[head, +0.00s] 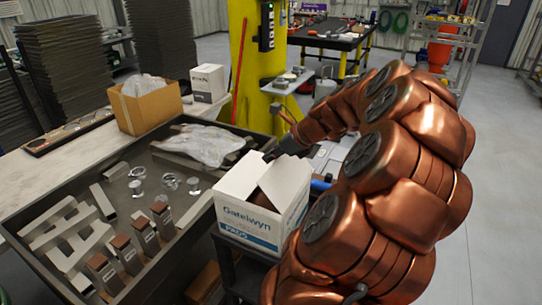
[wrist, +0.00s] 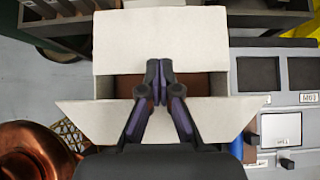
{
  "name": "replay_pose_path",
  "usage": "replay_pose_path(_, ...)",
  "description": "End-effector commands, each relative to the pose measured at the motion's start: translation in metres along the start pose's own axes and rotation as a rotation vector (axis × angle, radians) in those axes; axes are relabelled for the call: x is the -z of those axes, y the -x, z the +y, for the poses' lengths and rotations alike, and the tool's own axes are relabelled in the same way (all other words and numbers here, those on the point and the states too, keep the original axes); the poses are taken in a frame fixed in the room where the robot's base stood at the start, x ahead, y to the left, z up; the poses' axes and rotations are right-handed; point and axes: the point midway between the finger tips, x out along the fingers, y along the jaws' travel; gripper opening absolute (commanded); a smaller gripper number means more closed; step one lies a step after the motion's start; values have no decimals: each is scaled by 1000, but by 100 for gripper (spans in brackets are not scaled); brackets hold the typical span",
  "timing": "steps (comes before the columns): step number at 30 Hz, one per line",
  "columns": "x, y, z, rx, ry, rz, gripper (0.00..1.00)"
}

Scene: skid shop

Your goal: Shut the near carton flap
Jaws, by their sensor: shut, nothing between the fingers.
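The white carton (head: 258,228) with blue lettering stands on a dark stand at the centre of the head view. Its flaps stand open, with one white flap (head: 288,185) raised toward the camera. In the wrist view a broad flap (wrist: 160,40) stands across the top, with a left flap (wrist: 92,118) and a right flap (wrist: 228,118) spread at the sides. A brown inside (wrist: 200,84) shows between them. My gripper (wrist: 152,76) is shut and empty over the opening; I cannot tell whether it touches. It hides the carton's lower middle in the wrist view.
A dark tray table (head: 150,158) with metal bars and brown-topped blocks lies left of the carton. A yellow column (head: 254,65) stands behind. A panel with dark squares (wrist: 285,98) and a blue item (wrist: 243,148) are close right of the carton. Floor (head: 480,200) is clear at right.

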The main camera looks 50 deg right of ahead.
Motion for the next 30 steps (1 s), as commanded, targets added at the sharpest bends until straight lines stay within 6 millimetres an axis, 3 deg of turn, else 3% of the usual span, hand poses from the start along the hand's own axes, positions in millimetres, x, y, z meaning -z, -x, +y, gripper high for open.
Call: replay_pose_path(30, -5, 6, 0, 1, -1, 0, 0)
